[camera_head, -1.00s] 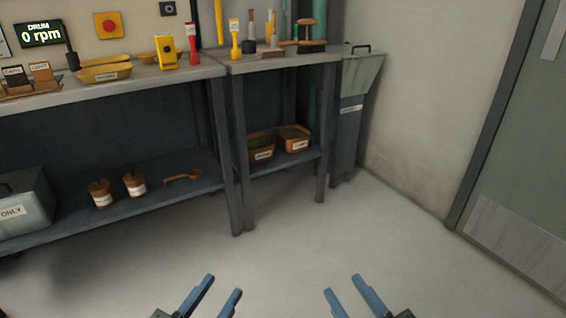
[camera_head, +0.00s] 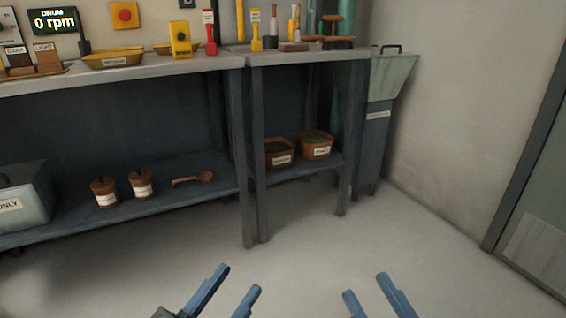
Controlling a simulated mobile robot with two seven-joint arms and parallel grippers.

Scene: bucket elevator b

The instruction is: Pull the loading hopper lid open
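The loading hopper (camera_head: 388,80) is a grey-green flared box on a darker column, in the corner right of the workbench. Its lid (camera_head: 384,53) is on top with a dark handle (camera_head: 391,48) and looks closed. My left gripper (camera_head: 238,281) is open and empty, low at the front over the floor. My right gripper (camera_head: 365,285) is open and empty, also low at the front. Both are well short of the hopper.
A workbench (camera_head: 170,68) with tools and scoops on top runs across the left and middle. Its lower shelf holds two tubs (camera_head: 316,146), jars (camera_head: 104,192) and a grey box (camera_head: 20,200). A door (camera_head: 540,230) is at right. The floor in front is clear.

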